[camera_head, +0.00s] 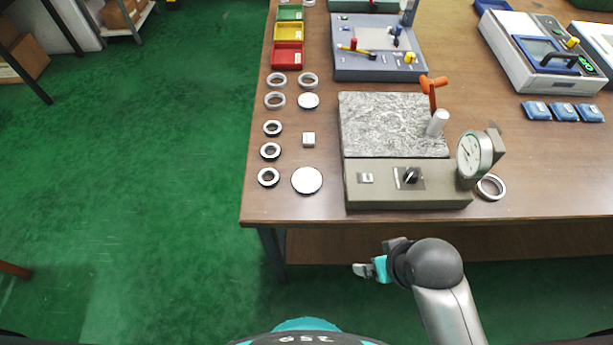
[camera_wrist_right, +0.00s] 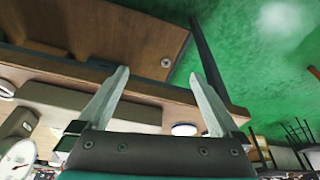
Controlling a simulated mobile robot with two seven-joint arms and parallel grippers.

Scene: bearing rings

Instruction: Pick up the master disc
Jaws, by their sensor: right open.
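A large white disc (camera_head: 307,180) lies flat near the front left of the wooden table. A smaller white disc (camera_head: 308,101) lies farther back; no label shows which one is the master disc. A pale round disc (camera_wrist_right: 184,129) also shows in the right wrist view near my right finger; I cannot tell which disc it is. My right gripper (camera_head: 374,261) is in front of the table's front edge, to the right of and nearer than the large disc, touching nothing. In the wrist view its two fingers (camera_wrist_right: 158,75) are apart and empty. My left gripper is not in view.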

